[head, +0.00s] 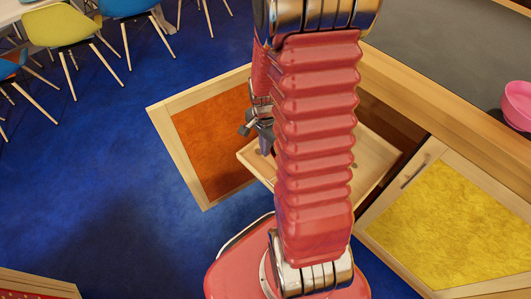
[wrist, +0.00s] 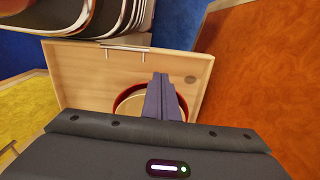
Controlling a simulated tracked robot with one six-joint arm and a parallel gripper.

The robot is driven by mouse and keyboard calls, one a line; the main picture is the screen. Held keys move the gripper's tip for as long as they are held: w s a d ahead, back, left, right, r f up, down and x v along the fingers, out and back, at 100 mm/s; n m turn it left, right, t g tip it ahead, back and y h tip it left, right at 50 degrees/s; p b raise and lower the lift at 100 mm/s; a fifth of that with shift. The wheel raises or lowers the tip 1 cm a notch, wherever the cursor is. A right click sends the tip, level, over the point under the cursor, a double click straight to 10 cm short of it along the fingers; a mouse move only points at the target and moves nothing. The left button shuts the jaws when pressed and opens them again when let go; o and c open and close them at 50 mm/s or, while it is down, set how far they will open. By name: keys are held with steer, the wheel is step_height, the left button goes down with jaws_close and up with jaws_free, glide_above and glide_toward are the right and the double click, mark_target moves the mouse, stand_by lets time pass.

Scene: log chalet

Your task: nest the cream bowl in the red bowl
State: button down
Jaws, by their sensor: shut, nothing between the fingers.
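In the wrist view a round red rim (wrist: 121,98) of the red bowl shows inside a pale wooden drawer (wrist: 85,68). A cream surface (wrist: 134,106), apparently the cream bowl, lies within that rim. Its own edge is mostly hidden by my fingers and wrist, so I cannot tell how deep or level it sits. My gripper (wrist: 160,82) is shut and empty, its fingertips over the bowls in this view. In the head view my gripper (head: 265,148) is at the open drawer (head: 375,160), and my arm hides the bowls.
An open orange cabinet door (head: 212,140) stands left of the drawer. A yellow cabinet door (head: 455,220) with a handle is to the right. A pink bowl (head: 518,104) rests on the grey counter (head: 450,50). Blue floor at left is clear up to several chairs (head: 60,27).

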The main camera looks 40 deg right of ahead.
steer(key=shift+r, duration=1.2)
steer(key=c, duration=2.3)
jaws_free()
steer(key=shift+a+r, duration=0.1)
steer(key=shift+r, duration=0.1)
steer(key=o, duration=0.6)
steer(key=a+r+n, duration=0.1)
steer(key=r, duration=0.1)
steer(key=w+a+r+n, duration=0.1)
steer(key=r, duration=0.1)
steer(key=a+r+n+t, duration=0.1)
steer(key=r, duration=0.2)
steer(key=shift+w+a+r+n, duration=0.1)
steer(key=shift+w+a+n, duration=0.1)
steer(key=shift+a+n, duration=0.2)
steer(key=shift+s+a+r+n+t, duration=0.75)
steer(key=shift+s+a+r+n, duration=0.6)
steer(key=shift+a+r+n, duration=1.4)
steer(key=shift+s+a+r+n+t, duration=0.8)
steer(key=shift+s+a+r+n, duration=0.8)
steer(key=shift+r, duration=2)
steer(key=shift+s+a+r+n+t, duration=0.75)
steer(key=shift+s+a+r+n, duration=0.3)
steer(key=shift+a+r+n, duration=1.85)
steer(key=shift+d+r+m, duration=0.2)
steer(key=shift+r+m, duration=0.1)
steer(key=shift+m, duration=0.15)
